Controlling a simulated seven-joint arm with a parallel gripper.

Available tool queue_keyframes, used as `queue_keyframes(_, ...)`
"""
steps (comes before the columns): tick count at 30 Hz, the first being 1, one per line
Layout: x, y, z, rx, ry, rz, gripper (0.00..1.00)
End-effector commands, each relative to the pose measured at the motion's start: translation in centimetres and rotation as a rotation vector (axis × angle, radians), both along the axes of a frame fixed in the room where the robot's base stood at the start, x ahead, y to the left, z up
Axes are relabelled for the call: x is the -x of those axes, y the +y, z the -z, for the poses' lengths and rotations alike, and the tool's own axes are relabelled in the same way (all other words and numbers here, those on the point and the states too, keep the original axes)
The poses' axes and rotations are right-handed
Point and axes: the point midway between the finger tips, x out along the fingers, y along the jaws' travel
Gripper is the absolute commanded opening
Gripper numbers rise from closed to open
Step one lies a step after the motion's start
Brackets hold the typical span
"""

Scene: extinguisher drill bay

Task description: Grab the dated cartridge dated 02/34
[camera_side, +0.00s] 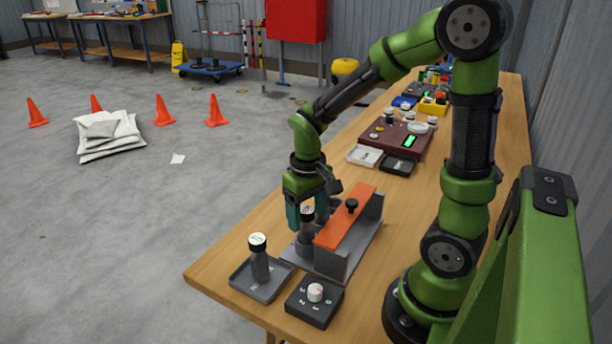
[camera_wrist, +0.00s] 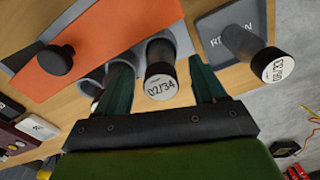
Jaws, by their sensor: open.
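The dated cartridge (camera_wrist: 161,82), with 02/34 on its white cap, stands in a grey holder (camera_side: 330,262); its cap (camera_side: 307,212) also shows in the side view. My gripper (camera_side: 308,218) is open above the holder. In the wrist view its two dark green fingers (camera_wrist: 162,78) are on either side of this cartridge, with nothing clamped; whether either finger touches it I cannot tell. A second cartridge (camera_side: 259,262) stands in a grey tray at the front; its cap in the wrist view (camera_wrist: 278,66) appears to read 08/33.
An orange bar (camera_side: 345,215) with a black knob lies along the holder, close to my gripper. The grey tray (camera_side: 240,283) and a dial box (camera_side: 312,302) sit at the table's front. A brown case (camera_side: 397,140) and small trays (camera_side: 364,155) are farther back.

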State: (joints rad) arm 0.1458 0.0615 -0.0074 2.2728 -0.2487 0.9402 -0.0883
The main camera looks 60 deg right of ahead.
Motion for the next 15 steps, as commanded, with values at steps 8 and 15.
queue_keyframes(8, -0.1, 0.0, 3.8, -0.002, 0.005, 0.001, 0.70)
queue_keyframes(15, -0.2, -0.1, 4.0, 0.000, 0.001, 0.001, 0.70)
